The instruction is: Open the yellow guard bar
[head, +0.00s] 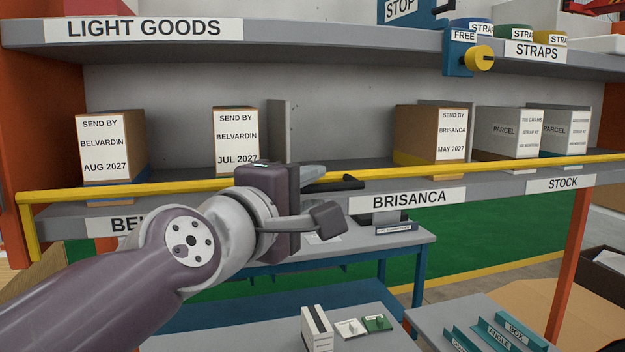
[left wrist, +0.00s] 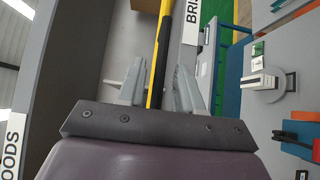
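The yellow guard bar (head: 130,191) runs across the front of the middle shelf, low and nearly level, with a bent yellow end at the far left. My left gripper (head: 342,200) is at the bar's middle, in front of the shelf edge. In the left wrist view the bar (left wrist: 162,50) passes between the two spread fingers of the left gripper (left wrist: 158,82). The fingers stand apart, with a gap visible beside the bar. My left gripper and wrist hide part of the bar in the head view. My right gripper is not in view.
Labelled boxes (head: 110,145) stand on the shelf behind the bar. A blue block marked FREE with a yellow knob (head: 479,58) hangs at the upper shelf's edge. An orange post (head: 572,255) stands at right. A lower blue-legged table (head: 405,245) is below.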

